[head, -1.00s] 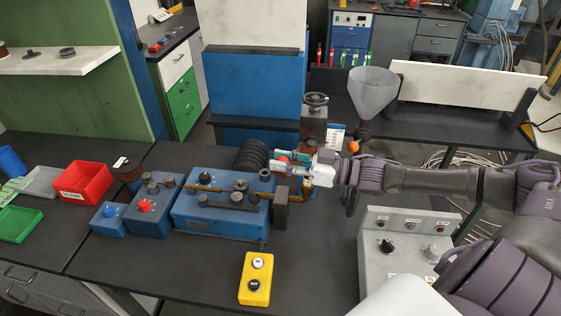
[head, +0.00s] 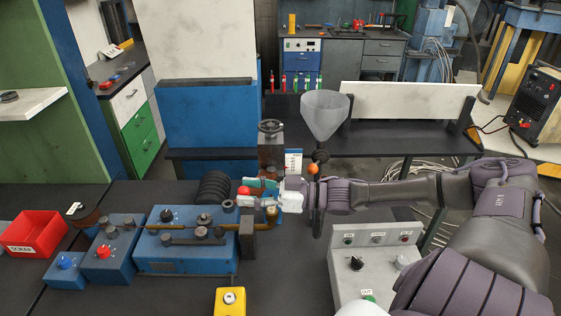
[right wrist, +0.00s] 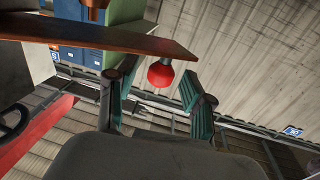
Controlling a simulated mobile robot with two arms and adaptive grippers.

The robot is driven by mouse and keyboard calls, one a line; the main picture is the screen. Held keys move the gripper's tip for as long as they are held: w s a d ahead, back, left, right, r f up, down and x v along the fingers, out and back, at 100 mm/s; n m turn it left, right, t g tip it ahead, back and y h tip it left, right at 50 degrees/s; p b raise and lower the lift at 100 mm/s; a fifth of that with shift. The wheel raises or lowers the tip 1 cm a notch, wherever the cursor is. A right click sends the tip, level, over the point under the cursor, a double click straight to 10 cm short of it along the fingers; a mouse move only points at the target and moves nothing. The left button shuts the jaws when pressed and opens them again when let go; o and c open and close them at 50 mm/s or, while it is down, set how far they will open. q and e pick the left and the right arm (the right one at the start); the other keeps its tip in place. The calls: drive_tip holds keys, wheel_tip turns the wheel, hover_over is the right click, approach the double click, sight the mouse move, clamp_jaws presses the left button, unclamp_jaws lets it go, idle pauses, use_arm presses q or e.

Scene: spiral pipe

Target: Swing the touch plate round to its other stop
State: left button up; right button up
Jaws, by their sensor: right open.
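A red ball knob (head: 243,190) stands at the right end of the blue machine (head: 185,250). My right gripper (head: 262,190), with teal fingers, reaches it from the right. In the right wrist view the fingers (right wrist: 158,95) are apart, with the red knob (right wrist: 160,75) between and beyond their tips; no grip on it shows. A flat brown bar (right wrist: 100,35) crosses above the knob there. I cannot tell for sure which part is the touch plate. A dark upright block (head: 248,236) stands by the brass pipe's end. My left gripper is out of view.
A black coiled hose (head: 213,188) lies behind the machine. A handwheel post (head: 271,140) and a grey funnel (head: 325,115) stand behind my gripper. A grey control box (head: 375,265) is at front right, a yellow button box (head: 229,302) at front.

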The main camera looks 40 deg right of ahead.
drive_tip(key=v, duration=1)
drive_tip(key=shift+s+d, duration=0.15)
drive_tip(key=shift+d, duration=0.05)
drive_tip(key=shift+c, duration=0.3)
